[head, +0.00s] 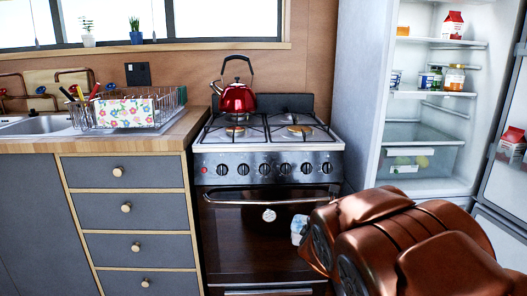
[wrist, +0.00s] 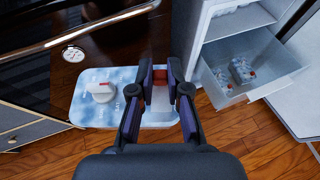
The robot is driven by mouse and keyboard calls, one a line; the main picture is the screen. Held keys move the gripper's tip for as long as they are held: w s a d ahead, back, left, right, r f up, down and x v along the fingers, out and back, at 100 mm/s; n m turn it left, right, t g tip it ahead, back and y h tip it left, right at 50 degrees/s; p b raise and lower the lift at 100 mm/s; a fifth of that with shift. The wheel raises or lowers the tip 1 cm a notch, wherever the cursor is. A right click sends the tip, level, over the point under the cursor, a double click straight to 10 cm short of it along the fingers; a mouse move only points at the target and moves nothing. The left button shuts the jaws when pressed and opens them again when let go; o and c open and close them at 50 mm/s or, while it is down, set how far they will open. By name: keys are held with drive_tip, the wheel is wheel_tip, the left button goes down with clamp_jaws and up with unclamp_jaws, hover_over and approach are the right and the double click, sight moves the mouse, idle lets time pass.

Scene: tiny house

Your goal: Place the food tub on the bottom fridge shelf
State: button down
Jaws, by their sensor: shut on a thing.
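The food tub (wrist: 92,112) is a pale blue-and-white, cloudy-looking box with a white round part on its face. In the wrist view my gripper (wrist: 160,76) is shut on its right part, and the tub sticks out to the left above the floor. In the head view a small pale piece of the tub (head: 298,226) shows past my brown arm, in front of the oven; the arm hides the rest. The fridge (head: 362,90) stands open at right. Its lowest visible glass shelf (head: 425,137) lies over a clear drawer.
The fridge door (head: 508,95) stands open at far right with a carton in it. Jars stand on the middle shelf (head: 410,94). A lower drawer (wrist: 270,88) is pulled out with bagged items. The oven (head: 265,235) and counter drawers (head: 130,212) are at left. Wood floor (wrist: 225,130) is clear.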

wheel_tip(320, 180, up, 33)
drive_tip(key=p, duration=3.2)
